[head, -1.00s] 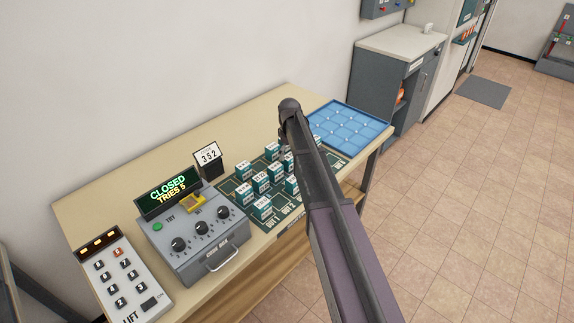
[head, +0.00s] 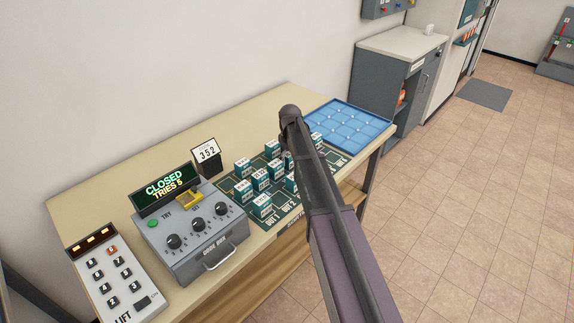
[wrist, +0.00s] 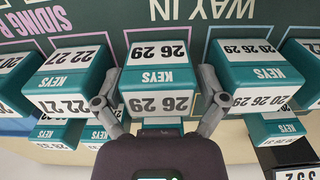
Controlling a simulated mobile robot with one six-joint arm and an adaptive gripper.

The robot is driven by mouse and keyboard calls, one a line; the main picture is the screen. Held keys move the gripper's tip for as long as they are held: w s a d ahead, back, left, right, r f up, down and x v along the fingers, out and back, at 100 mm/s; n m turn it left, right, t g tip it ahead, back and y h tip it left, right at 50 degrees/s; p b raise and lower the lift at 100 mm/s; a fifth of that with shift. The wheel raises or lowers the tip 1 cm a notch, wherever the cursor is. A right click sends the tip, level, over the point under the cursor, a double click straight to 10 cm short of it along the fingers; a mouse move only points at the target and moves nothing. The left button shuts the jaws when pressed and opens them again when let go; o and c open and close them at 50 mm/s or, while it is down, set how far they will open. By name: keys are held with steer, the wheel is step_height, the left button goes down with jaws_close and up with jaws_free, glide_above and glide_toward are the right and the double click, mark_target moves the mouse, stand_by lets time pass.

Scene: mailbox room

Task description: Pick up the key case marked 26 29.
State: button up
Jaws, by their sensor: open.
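The key case marked 26 29 (wrist: 158,78) is a teal block with white labels, standing on the dark green mat (wrist: 170,14). In the wrist view it sits between the two fingers of my gripper (wrist: 160,98), one finger on each side. The fingers are open, and I cannot tell whether either touches the case. In the head view my arm covers the gripper and the marking of this case cannot be read.
The code box (head: 200,235), a 352 sign (head: 206,152) and a blue tray (head: 348,126) share the table.

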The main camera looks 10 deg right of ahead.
steer(key=shift+f, duration=0.5)
steer(key=c, duration=1)
